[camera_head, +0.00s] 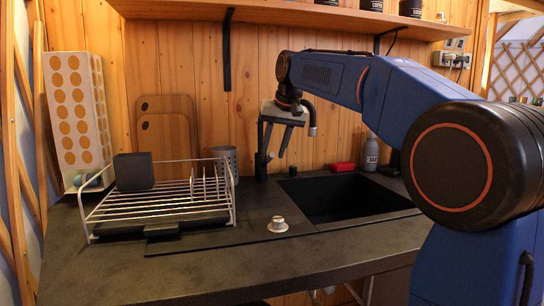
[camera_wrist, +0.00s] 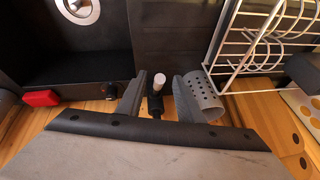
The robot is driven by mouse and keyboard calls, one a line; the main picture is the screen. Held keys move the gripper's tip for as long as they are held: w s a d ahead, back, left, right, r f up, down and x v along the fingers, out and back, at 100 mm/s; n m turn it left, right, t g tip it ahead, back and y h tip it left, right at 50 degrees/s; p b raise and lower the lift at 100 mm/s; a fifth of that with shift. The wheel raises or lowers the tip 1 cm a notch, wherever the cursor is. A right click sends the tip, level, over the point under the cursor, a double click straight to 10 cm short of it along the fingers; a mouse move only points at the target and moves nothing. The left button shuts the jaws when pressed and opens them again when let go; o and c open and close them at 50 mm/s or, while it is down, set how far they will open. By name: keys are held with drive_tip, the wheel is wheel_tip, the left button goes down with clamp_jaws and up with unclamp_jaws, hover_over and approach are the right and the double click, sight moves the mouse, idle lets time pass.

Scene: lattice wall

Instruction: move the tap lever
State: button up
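The black tap (camera_head: 261,168) stands on the counter behind the sink, against the wooden wall. In the head view my gripper (camera_head: 272,152) points down over it and partly hides it. A dark curved spout (camera_head: 312,130) with a pale end shows right of the gripper. In the wrist view a short lever-like part with a pale tip (camera_wrist: 159,82) lies between the fingers of my gripper (camera_wrist: 160,80). The fingers are apart, with gaps on both sides of this part. I cannot tell whether either finger touches it.
The sink (camera_head: 335,197) is to the right, with a red block (camera_head: 342,167) and a grey bottle (camera_head: 371,152) behind it. A perforated cup (camera_wrist: 199,95) stands close beside one finger. A white dish rack (camera_head: 160,200) is to the left. A shelf (camera_head: 300,14) hangs above.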

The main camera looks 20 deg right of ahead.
drive_tip(key=shift+x, duration=1.4)
clamp_jaws()
drive_tip(key=shift+s, duration=0.1)
drive_tip(key=shift+s+f+t, duration=0.3)
drive_tip(key=shift+f+t, duration=0.55)
drive_tip(key=shift+f, duration=0.2)
drive_tip(key=shift+s+f+t, duration=0.35)
drive_tip(key=shift+f+t, duration=0.45)
drive_tip(key=shift+f, duration=0.25)
drive_tip(key=shift+s+f+t, duration=0.3)
drive_tip(key=shift+f+t, duration=0.55)
drive_tip(key=shift+f, duration=0.15)
